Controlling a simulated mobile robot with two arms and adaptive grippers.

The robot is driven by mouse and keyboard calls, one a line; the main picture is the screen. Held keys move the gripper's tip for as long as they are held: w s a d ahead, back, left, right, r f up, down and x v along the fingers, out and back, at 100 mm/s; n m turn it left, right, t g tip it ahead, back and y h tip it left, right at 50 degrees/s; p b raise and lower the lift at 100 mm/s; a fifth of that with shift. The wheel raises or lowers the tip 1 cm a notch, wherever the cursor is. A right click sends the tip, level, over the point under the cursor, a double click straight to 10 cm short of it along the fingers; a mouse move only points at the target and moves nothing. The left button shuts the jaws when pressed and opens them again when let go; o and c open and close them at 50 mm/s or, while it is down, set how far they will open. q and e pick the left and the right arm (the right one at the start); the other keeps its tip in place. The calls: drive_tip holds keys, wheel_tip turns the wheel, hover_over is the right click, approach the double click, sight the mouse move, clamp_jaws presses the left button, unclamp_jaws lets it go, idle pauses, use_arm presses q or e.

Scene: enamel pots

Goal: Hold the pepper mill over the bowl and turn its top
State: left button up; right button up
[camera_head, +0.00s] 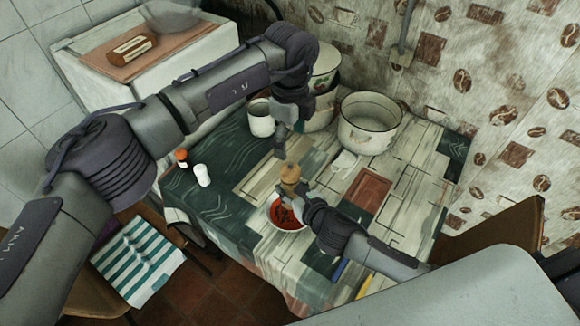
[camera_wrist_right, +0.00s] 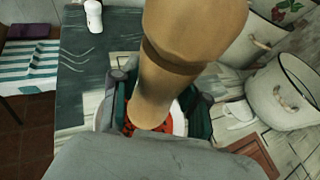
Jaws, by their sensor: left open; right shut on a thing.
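The wooden pepper mill (camera_head: 290,180) stands about upright over the bowl (camera_head: 284,214), which is white with red contents. My right gripper (camera_head: 294,195) is shut on the mill's lower body; the right wrist view shows the mill (camera_wrist_right: 183,60) large between its fingers (camera_wrist_right: 160,108). The bowl's red contents (camera_wrist_right: 131,124) show partly behind the mill in that view, the rest hidden. My left gripper (camera_head: 280,146) points down, open and empty, just above and a little left of the mill's top. A small gap seems to lie between them.
A white mug (camera_head: 261,120) and enamel pots (camera_head: 369,124) stand at the back of the table. A white shaker (camera_head: 202,176) and an orange-capped jar (camera_head: 182,158) stand at left. A brown board (camera_head: 366,190) lies right of the bowl. A chair (camera_head: 490,232) is at right.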

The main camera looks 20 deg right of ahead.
sight(290, 167)
use_arm(q)
wheel_tip(290, 167, down, 10)
drive_tip(key=shift+f, duration=0.25)
drive_tip(key=c, duration=1.2)
drive_tip(key=shift+o, duration=0.2)
drive_tip(key=shift+m, duration=0.4)
drive_tip(key=m, duration=1.1)
drive_tip(key=shift+m, duration=0.3)
